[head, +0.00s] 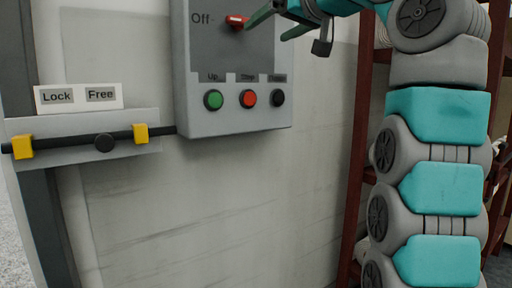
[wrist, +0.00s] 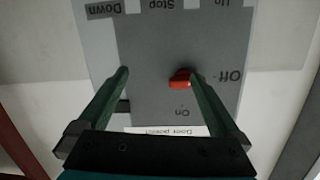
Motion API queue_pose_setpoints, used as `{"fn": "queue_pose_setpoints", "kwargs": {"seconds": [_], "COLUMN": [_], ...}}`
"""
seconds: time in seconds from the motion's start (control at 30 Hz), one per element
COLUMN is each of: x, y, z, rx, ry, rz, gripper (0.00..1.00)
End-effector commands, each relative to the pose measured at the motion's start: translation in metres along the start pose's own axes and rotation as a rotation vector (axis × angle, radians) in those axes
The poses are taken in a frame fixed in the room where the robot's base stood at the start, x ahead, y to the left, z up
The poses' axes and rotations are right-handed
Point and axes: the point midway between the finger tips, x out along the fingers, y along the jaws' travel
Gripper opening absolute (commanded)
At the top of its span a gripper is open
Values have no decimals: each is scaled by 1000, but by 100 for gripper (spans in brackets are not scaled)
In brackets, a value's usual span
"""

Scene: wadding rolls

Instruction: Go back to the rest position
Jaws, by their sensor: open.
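My gripper (head: 266,31) is at the top of the head view, in front of the grey control box (head: 240,124). In the wrist view my gripper (wrist: 160,72) is open and empty, its two green fingers spread wide. The red switch (head: 237,21) points toward the "Off" label in the head view. The red switch (wrist: 180,79) also shows in the wrist view, between the finger lines and nearer the right finger. I cannot tell how far the fingertips are from the box face.
The box carries a green button (head: 213,100), a red button (head: 249,98) and a black button (head: 278,98). A black bolt bar (head: 70,141) with yellow brackets sits at left under a "Lock"/"Free" sign (head: 78,97). Dark red shelving (head: 361,140) stands behind my arm at right.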

Motion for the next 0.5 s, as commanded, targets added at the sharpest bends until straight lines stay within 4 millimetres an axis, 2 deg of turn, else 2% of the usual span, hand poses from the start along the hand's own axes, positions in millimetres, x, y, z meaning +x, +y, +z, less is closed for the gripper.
{"fn": "queue_pose_setpoints", "kwargs": {"seconds": [0.27,0.5], "x": [21,25], "y": [30,48], "z": [53,122], "rx": [147,246], "ry": [-187,-358], "rz": [70,140], "gripper": [100,100]}}
